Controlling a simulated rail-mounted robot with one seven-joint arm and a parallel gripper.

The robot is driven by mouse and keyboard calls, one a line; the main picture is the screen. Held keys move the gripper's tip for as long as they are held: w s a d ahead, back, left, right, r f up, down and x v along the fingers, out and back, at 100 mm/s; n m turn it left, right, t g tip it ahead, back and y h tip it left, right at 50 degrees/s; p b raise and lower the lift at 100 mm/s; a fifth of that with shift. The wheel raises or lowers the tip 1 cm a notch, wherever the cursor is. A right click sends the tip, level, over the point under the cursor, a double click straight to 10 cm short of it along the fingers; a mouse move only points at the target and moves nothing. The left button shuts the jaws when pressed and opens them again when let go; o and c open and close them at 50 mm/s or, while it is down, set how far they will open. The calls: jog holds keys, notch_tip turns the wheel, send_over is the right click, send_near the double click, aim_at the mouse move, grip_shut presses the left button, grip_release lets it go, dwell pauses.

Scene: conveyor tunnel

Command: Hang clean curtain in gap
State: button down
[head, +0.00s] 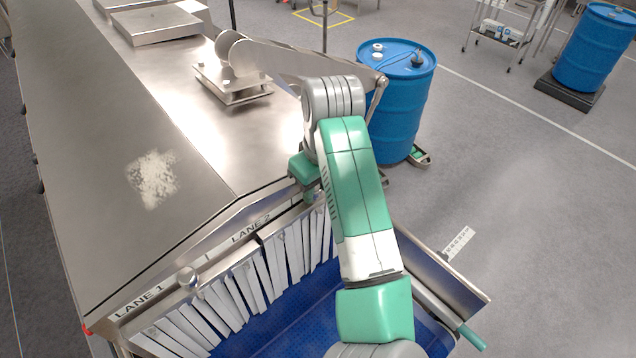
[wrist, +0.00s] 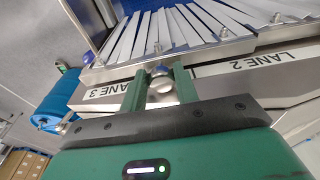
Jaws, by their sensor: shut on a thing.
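Curtains of white strips (head: 240,290) hang along the tunnel mouth under the LANE 1 and LANE 2 labels. They also show in the wrist view (wrist: 180,27). My gripper (head: 308,196) is at the right end of the tunnel's front rail, partly hidden by my arm. In the wrist view, my gripper's two green fingers (wrist: 159,78) are shut around a round metal knob (wrist: 160,74) between the LANE 3 and LANE 2 labels. No loose curtain is visible in the grip. I cannot make out the gap, and my arm hides the LANE 3 side in the head view.
The steel tunnel hood (head: 150,170) fills the left, with a whitish patch (head: 153,178) on top. Another round knob (head: 187,277) sits between LANE 1 and LANE 2. A blue conveyor belt (head: 285,325) runs below. A blue drum (head: 400,110) stands behind my arm.

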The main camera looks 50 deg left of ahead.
jog(key=shift+a+r+p, duration=0.15)
jog(key=shift+p, duration=0.3)
jog(key=shift+f, duration=0.65)
dwell(0.3)
jog(key=shift+a+p, duration=0.1)
jog(key=shift+p, duration=0.35)
dwell(0.5)
jog(key=c, duration=1)
grip_release()
jog(key=shift+s+a, duration=0.1)
jog(key=shift+o, duration=0.2)
notch_tip(320, 180, up, 8)
jog(key=d+b, duration=0.1)
jog(key=shift+d+f, duration=0.15)
